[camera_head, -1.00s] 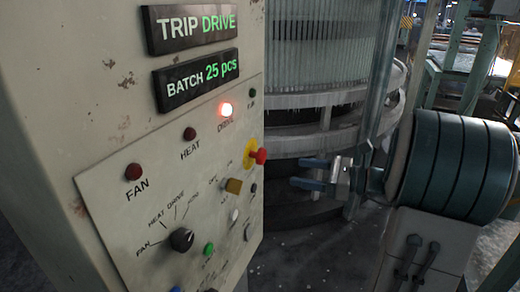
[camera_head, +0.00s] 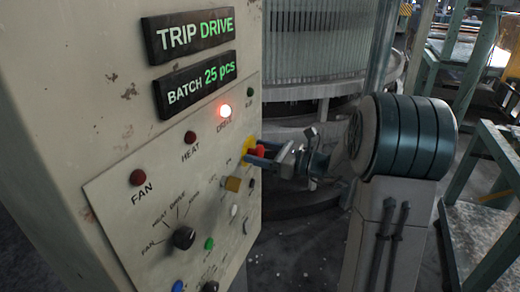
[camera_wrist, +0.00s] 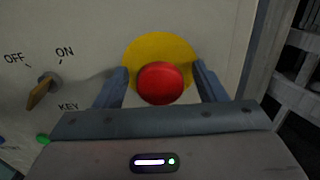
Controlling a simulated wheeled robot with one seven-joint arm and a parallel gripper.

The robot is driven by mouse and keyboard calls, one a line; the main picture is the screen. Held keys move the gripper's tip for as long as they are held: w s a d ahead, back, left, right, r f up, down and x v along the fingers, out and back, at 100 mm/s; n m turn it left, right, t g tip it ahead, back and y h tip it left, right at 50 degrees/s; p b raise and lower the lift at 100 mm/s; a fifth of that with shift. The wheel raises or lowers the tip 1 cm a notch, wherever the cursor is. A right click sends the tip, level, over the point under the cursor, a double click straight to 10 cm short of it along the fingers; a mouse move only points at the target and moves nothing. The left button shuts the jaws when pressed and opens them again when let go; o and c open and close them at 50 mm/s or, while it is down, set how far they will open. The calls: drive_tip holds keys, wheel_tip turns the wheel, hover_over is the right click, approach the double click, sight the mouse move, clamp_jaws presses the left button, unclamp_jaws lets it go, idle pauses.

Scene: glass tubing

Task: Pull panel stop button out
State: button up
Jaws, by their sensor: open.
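The stop button is a red mushroom cap (camera_wrist: 161,83) on a yellow round plate (camera_wrist: 160,50), set in the control panel (camera_head: 150,215). In the head view the red cap (camera_head: 258,151) shows at the panel's right part, partly covered by my fingers. My gripper (camera_wrist: 161,88) is open, with one blue-grey finger on each side of the red cap. Gaps show between the cap and both fingers in the wrist view. In the head view my gripper (camera_head: 257,150) reaches the button from the right.
A black selector knob (camera_head: 184,238), a green button (camera_head: 209,243) and a lit red DRIVE lamp (camera_head: 225,111) are on the panel. Signs read TRIP DRIVE and BATCH 25 pcs.

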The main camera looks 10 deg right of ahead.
drive_tip(key=shift+w+a, duration=0.1)
drive_tip(key=shift+a, duration=0.1)
drive_tip(key=shift+c, duration=0.3)
drive_tip(key=c, duration=1.3)
drive_tip(key=shift+v, duration=0.75)
drive_tip(key=shift+f, duration=0.1)
drive_tip(key=o, duration=1.3)
drive_tip(key=shift+d, duration=0.15)
drive_tip(key=shift+o, duration=0.3)
drive_tip(key=shift+d, duration=0.1)
